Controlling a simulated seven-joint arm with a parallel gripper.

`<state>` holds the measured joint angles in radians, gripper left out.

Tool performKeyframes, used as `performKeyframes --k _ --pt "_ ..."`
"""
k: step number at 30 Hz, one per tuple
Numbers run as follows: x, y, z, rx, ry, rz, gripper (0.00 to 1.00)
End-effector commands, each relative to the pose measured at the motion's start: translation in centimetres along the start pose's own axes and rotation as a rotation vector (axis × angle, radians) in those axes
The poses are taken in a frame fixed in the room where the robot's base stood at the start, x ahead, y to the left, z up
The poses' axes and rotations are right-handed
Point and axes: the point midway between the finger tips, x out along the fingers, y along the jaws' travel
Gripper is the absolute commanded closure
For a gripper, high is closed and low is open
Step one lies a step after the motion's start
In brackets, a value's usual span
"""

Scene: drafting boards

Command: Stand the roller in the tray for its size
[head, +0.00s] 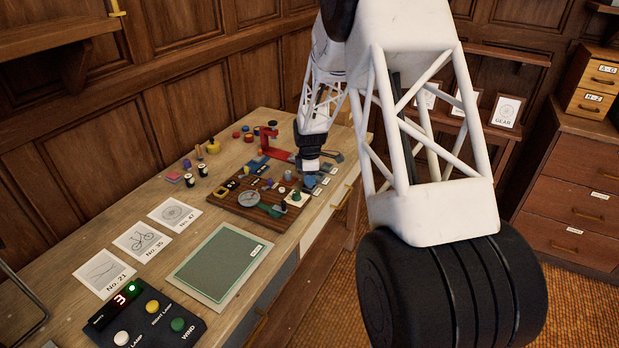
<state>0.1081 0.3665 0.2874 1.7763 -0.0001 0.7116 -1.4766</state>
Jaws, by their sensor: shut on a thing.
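My gripper (309,163) is at the far right part of the bench, low over the right edge of the brown board. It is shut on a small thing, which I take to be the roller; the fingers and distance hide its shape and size. Small grey trays (316,190) with pale labels stand in a row just right of and below the gripper. The labels are too small to read. I cannot tell whether the held thing touches a tray.
The brown board (248,212) carries a grey disc (234,197) and several small parts. A green-grey mat (219,262), picture cards (142,241) and a button box (146,315) lie nearer. Small jars (203,171) stand at the left.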

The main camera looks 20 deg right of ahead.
Motion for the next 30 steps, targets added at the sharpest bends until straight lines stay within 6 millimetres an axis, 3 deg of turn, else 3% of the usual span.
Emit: performKeyframes --k 28,29,30 --pt "0.79 -0.01 0.00 0.000 0.000 0.000 1.00" --pt "0.79 -0.01 0.00 0.000 0.000 0.000 0.70" --pt "0.79 -0.01 0.00 0.000 0.000 0.000 0.64"
